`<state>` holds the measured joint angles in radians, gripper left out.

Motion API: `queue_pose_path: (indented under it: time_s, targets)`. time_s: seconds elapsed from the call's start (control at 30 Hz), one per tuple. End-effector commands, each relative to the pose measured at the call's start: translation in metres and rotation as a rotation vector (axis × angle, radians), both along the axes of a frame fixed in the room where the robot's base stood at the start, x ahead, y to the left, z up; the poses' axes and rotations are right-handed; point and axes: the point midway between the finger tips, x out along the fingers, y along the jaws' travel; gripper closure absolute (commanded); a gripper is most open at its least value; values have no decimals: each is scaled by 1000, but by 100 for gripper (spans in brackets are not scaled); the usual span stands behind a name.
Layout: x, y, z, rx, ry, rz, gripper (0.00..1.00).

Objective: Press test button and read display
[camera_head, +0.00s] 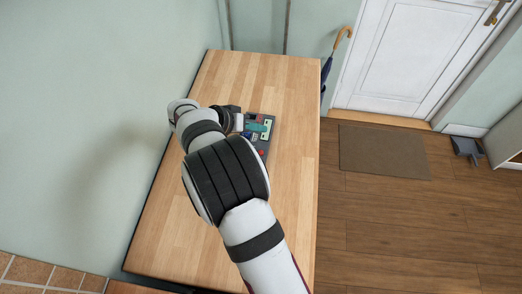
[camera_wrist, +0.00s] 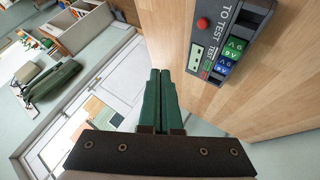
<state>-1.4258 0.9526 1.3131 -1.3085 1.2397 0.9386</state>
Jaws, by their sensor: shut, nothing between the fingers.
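The tester is a dark grey box on the wooden counter. In the head view the tester (camera_head: 266,118) is partly hidden behind my arm, with a pale green panel on its top. In the wrist view the tester (camera_wrist: 238,30) lies at upper right, with "TO TEST" printed on it. A round red button (camera_wrist: 203,24) stands near its upper left. A small pale panel (camera_wrist: 196,57) with dark marks is below it; no reading is legible. My gripper (camera_wrist: 160,72) has green fingers shut together, empty, left of the tester in the wrist view and apart from it.
The wooden counter (camera_head: 240,75) is mostly bare around the tester, with a wall along its left. An umbrella (camera_head: 327,75) hangs by its far right corner. A white door (camera_head: 403,45) and brown mat (camera_head: 383,151) are beyond on the floor side.

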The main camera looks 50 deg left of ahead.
Motion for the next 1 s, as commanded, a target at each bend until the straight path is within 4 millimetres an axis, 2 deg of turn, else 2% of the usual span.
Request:
queue_pose_path:
  time_s: [0.17, 0.6, 0.8, 1.0]
  targets:
    - [0, 0, -15, -3, 0, 1, 100]
    - [0, 0, -75, -2, 0, 0, 100]
    - [0, 0, -87, -1, 0, -1, 100]
    - [0, -1, -88, -1, 0, -1, 100]
